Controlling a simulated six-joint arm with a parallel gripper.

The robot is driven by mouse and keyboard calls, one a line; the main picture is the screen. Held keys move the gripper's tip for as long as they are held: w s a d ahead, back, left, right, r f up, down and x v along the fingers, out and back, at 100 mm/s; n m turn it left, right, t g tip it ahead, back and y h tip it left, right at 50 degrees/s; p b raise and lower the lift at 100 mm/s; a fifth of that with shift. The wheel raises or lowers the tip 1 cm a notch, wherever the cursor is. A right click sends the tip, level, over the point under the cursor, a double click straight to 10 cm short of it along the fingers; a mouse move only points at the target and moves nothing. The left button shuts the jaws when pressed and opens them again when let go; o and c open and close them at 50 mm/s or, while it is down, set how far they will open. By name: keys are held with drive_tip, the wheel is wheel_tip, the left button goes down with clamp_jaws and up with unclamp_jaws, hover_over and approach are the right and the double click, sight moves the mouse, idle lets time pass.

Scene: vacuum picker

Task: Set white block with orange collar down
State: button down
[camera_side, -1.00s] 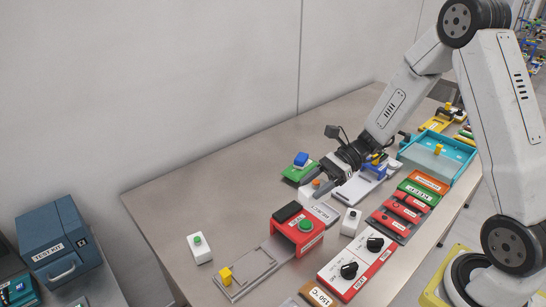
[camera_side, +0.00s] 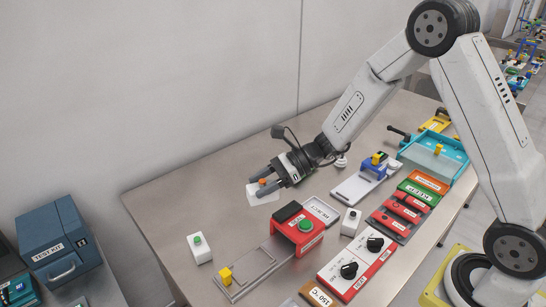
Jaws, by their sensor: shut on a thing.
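The white block with orange collar (camera_side: 263,193) is between the fingers of my gripper (camera_side: 265,186), near the middle of the side view. The orange part shows at its top between the fingertips, and white shows below. My gripper is shut on it and points down to the left. The block appears held over the bare steel table, behind and left of the REJECT tray (camera_side: 322,209). I cannot tell its exact height. The fingers hide part of the block, and my gripper covers the table area behind it.
A red station with a green button (camera_side: 305,227) and a grey rail with a yellow block (camera_side: 226,275) stand in front. The table's back left is bare.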

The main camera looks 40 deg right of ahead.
drive_tip(key=shift+w+a, duration=0.3)
drive_tip(key=shift+a, duration=0.1)
drive_tip(key=shift+w+a+f, duration=0.1)
drive_tip(key=shift+w+f, duration=0.2)
drive_tip(key=shift+w, duration=0.25)
drive_tip(key=w+f, duration=0.2)
drive_tip(key=w, duration=0.1)
drive_tip(key=w+a+f, duration=0.1)
drive_tip(key=w+f, duration=0.2)
drive_tip(key=w, duration=0.1)
drive_tip(key=w+a+f, duration=0.1)
drive_tip(key=w+f, duration=0.1)
drive_tip(key=w, duration=0.2)
drive_tip(key=shift+a+f, duration=0.1)
drive_tip(key=shift+f, duration=0.2)
drive_tip(key=shift+w+a+f, duration=0.1)
drive_tip(key=shift+w+f, duration=0.4)
drive_tip(key=shift+f, duration=0.05)
